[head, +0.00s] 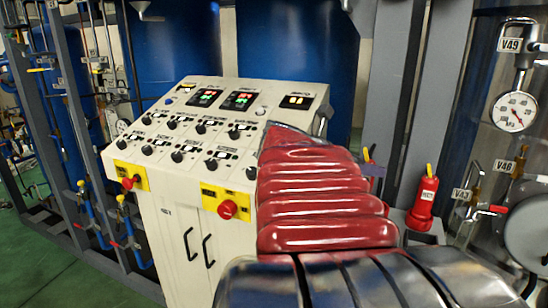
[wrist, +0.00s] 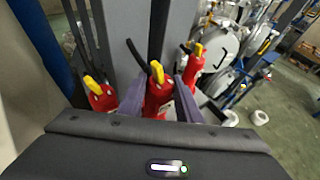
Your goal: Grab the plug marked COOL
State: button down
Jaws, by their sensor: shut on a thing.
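Three red plugs with yellow tips show in the wrist view: a left one (wrist: 101,97), a middle one (wrist: 157,92) and a right one (wrist: 192,72). My gripper (wrist: 157,101) has its purple fingers on both sides of the middle plug and is shut on it. The plug's lower part is hidden behind the gripper body. A pale label shows at its side, but I cannot read it. In the head view a red plug with a white label (head: 425,197) stands right of my arm, its lettering too small to read surely. My gripper (head: 373,172) is mostly hidden there by my red arm.
A cream control console (head: 165,190) with knobs, displays and red stop buttons stands left of my arm. Grey steel posts (head: 385,80) rise behind the plugs. A steel vessel with a gauge (head: 514,111) and valves is close on the right. Green floor (head: 85,280) shows at lower left.

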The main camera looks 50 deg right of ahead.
jog(key=w+a, duration=0.5)
jog(key=a, duration=0.6)
jog(key=w+a, duration=0.6)
jog(key=a, duration=0.6)
